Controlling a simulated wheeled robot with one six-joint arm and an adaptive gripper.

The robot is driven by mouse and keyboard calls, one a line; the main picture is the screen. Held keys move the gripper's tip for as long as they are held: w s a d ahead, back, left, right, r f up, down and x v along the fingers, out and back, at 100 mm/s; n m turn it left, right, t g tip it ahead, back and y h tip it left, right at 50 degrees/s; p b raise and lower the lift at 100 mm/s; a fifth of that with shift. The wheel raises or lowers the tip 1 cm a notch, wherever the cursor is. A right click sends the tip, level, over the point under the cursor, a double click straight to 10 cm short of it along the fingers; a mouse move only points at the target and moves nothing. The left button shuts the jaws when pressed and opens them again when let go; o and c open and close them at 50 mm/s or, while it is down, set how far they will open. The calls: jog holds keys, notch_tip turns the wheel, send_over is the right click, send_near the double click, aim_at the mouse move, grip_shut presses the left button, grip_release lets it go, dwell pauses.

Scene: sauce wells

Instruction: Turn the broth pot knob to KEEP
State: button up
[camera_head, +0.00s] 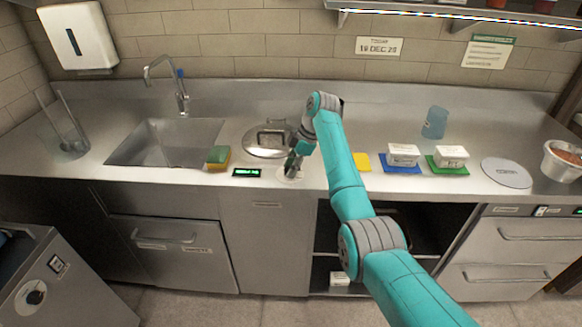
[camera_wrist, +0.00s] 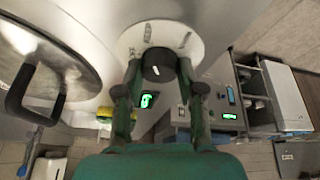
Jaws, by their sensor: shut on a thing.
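The broth pot knob is a black round knob (camera_wrist: 158,62) with a white mark, on a pale round dial plate (camera_wrist: 171,33) in the wrist view. The plate's printed labels are too small to read. My gripper (camera_wrist: 159,75) has its two green fingers on either side of the knob, shut on it. In the head view my gripper (camera_head: 293,165) is down at the dial plate (camera_head: 291,178) at the counter's front, hiding the knob. The lidded broth pot (camera_head: 266,141) is sunk in the counter behind it. A small green-lit display (camera_head: 247,172) is left of the dial.
A sponge (camera_head: 218,157) and a sink (camera_head: 165,142) lie to the left. On the right are a yellow cloth (camera_head: 361,162), white blocks on blue (camera_head: 401,168) and green (camera_head: 447,169) pads, a blue cup (camera_head: 434,122) and a round lid (camera_head: 506,172). A shelf hangs above.

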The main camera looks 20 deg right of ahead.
jog(key=shift+n, duration=0.4)
jog(key=o, duration=1.1)
jog(key=shift+o, duration=0.2)
jog(key=v, duration=1.2)
jog(key=shift+w, duration=0.15)
